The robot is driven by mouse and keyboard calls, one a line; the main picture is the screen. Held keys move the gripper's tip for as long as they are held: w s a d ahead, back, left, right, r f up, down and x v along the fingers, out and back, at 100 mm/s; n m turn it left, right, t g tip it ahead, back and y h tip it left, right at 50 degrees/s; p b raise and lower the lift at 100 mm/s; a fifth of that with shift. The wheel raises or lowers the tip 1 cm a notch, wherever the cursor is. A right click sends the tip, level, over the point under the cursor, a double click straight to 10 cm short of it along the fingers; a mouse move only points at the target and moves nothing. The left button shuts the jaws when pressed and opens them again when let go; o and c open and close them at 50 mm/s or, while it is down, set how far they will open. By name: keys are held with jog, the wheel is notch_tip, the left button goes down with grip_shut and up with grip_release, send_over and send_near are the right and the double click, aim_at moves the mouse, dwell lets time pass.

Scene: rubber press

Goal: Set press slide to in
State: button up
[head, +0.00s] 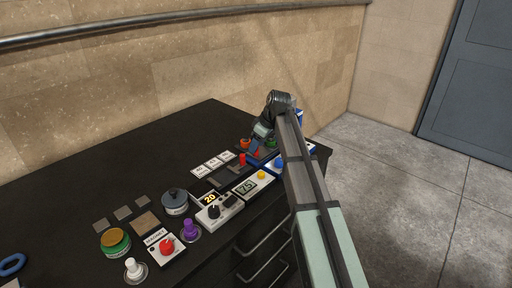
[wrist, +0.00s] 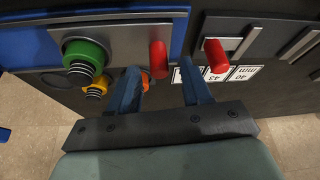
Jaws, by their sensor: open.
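Two red handles show in the wrist view. One red handle (wrist: 158,60) stands at the end of a grey slide (wrist: 120,44) on a blue panel (wrist: 30,45). The other red handle (wrist: 215,56) stands on a dark slide plate beside number cards; it also shows in the head view (head: 242,159). No label shows which is the press slide. My gripper (wrist: 161,80) is open, with blue fingers apart and nothing seen between the tips. The panel's handle is ahead of the gap between them. I cannot tell whether a finger touches either handle. In the head view my arm hides part of the panel.
Number cards (wrist: 242,73) lie to the right. The black cabinet top (head: 90,190) carries a dial box (head: 218,210), a display box (head: 252,186) and several knobs. Its back left is bare.

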jog(key=shift+x, duration=1.05)
grip_shut()
jog(key=shift+d, duration=0.1)
